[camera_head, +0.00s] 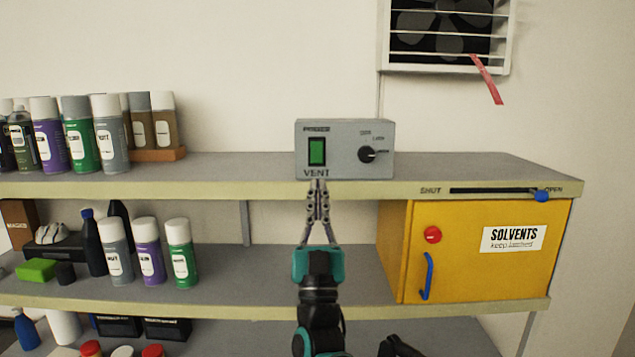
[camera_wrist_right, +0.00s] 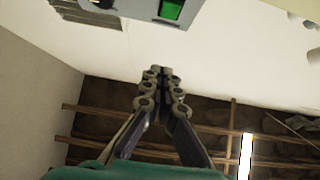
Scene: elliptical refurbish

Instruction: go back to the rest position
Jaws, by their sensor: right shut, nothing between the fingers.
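My right gripper (camera_head: 317,186) is shut and empty, pointing up just in front of the upper shelf's edge. Its fingertips are just below the grey vent control box (camera_head: 345,150), under the VENT label. The box has a lit green switch (camera_head: 317,151) and a black knob (camera_head: 367,154). In the right wrist view, the closed fingers (camera_wrist_right: 157,72) show with nothing between them, and the box's green switch (camera_wrist_right: 171,9) is at the top edge. My left gripper does not show clearly; a dark part sits at the bottom edge in the head view.
Spray cans (camera_head: 82,135) stand on the upper shelf (camera_head: 230,172) at left, and more on the middle shelf (camera_head: 340,282). A yellow solvents cabinet (camera_head: 465,260) is at right. The slider's blue knob (camera_head: 541,196) is at OPEN. A wall fan (camera_head: 445,33) has a red ribbon (camera_head: 487,80).

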